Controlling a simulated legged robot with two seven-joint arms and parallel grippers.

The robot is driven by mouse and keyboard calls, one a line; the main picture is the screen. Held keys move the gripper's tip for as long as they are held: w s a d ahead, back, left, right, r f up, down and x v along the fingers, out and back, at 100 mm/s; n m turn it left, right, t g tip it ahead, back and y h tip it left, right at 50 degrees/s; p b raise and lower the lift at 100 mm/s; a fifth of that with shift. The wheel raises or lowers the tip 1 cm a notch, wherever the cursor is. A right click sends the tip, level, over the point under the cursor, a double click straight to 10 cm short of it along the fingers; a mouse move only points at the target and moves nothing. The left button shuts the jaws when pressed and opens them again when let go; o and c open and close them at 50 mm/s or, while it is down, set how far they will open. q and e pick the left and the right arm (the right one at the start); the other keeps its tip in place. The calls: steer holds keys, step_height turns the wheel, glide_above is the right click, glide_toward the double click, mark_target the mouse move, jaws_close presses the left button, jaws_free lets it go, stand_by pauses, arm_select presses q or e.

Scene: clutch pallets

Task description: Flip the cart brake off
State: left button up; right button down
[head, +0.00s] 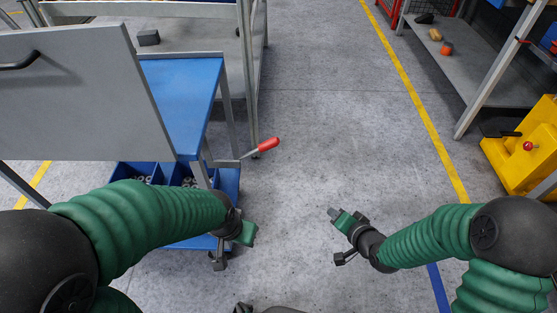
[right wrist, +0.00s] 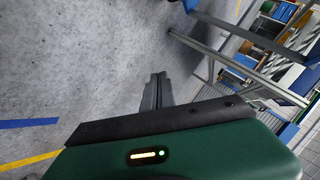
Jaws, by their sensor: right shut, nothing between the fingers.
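The cart brake is a lever with a red handle (head: 268,145) on a thin metal rod. It sticks out to the right and slightly up from the frame of the cart with the blue top (head: 188,95). My right gripper (head: 332,211) is shut and empty over the floor, to the right of the lever and nearer to me, clear of it. Its closed fingers show in the right wrist view (right wrist: 156,78). My left gripper (head: 248,234) is below the lever in the picture, beside the cart's lower shelf; its fingers cannot be made out.
Blue bins (head: 136,172) with metal parts sit low on the cart. A grey panel (head: 75,95) stands at its left. A shelf rack (head: 460,72) and a yellow unit (head: 525,150) stand at right. The floor (head: 325,130) between is clear.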

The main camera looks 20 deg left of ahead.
mark_target(255, 150)
steer(key=a+m+t+y, duration=0.1)
steer(key=a+m+y, duration=0.25)
steer(key=a, duration=0.45)
steer(key=s+a+r+m+t+y, duration=0.1)
steer(key=s+r+m+t+y, duration=0.1)
steer(key=m, duration=0.5)
steer(key=s+a+r+m+t+y, duration=0.1)
steer(key=s+r+m+t+y, duration=0.1)
steer(key=r+m+t, duration=0.3)
steer(key=shift+a+r+m+t+y+b, duration=0.15)
steer(key=shift+a+m+t+y+b, duration=0.25)
steer(key=shift+m+t, duration=0.65)
steer(key=shift+d, duration=0.1)
steer(key=s+r+b+x, duration=0.2)
steer(key=b+x, duration=0.2)
steer(key=x, duration=0.8)
steer(key=shift+w+a+r+n+b, duration=0.3)
steer(key=shift+a+b, duration=0.1)
steer(key=shift+a, duration=0.15)
